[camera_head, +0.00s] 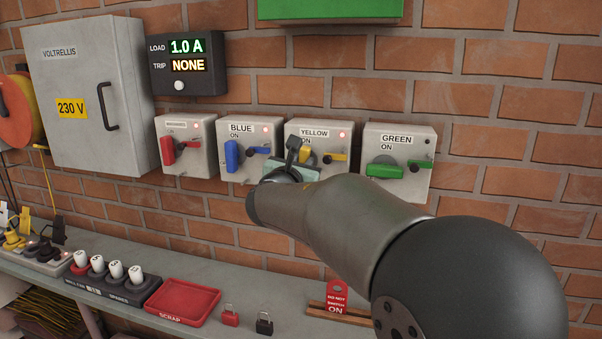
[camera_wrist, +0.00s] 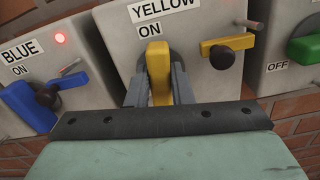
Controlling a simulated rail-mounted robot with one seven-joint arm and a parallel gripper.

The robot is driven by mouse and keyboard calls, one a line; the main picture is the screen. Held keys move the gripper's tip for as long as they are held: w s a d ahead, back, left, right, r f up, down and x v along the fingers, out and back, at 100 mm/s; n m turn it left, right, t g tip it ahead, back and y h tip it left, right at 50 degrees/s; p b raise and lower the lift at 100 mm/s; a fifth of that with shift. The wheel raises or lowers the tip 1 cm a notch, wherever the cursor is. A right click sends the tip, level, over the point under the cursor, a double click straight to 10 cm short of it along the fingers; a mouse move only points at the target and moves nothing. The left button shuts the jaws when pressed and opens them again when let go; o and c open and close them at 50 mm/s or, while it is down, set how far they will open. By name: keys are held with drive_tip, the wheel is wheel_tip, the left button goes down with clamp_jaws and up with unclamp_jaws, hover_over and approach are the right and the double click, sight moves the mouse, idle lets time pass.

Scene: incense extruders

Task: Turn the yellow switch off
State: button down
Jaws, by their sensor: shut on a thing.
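The yellow switch is a grey wall box (camera_head: 321,137) labelled YELLOW, with a lit red lamp at its upper right. Its yellow handle (camera_wrist: 158,66) stands nearly upright just below the ON mark in the wrist view. My gripper (camera_wrist: 158,85) is shut on this handle, one grey finger on each side. In the head view my gripper (camera_head: 292,152) and arm hide part of the box and its lower left. A smaller yellow lever (camera_wrist: 228,45) with a black knob sits right of the handle. No OFF mark shows on this box.
The blue switch (camera_head: 240,150) is close on the left and the green switch (camera_head: 398,160) on the right. A red switch (camera_head: 180,145) is farther left. A load display (camera_head: 187,64) reads 1.0 A, trip NONE. Below, a shelf holds a red scrap tray (camera_head: 183,302) and padlocks (camera_head: 264,324).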

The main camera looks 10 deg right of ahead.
drive_tip(key=m+b, duration=0.5)
drive_tip(key=b, duration=0.2)
drive_tip(key=m+b, duration=0.5)
drive_tip(key=b, duration=0.1)
drive_tip(key=f+m+b, duration=0.1)
drive_tip(key=m+b, duration=0.4)
drive_tip(key=b, duration=0.2)
drive_tip(key=shift+s+d+m+b, duration=0.15)
drive_tip(key=shift+d+m+b, duration=0.15)
drive_tip(key=shift+m, duration=0.4)
drive_tip(key=c, duration=1.3)
unclamp_jaws()
drive_tip(key=shift+r, duration=0.1)
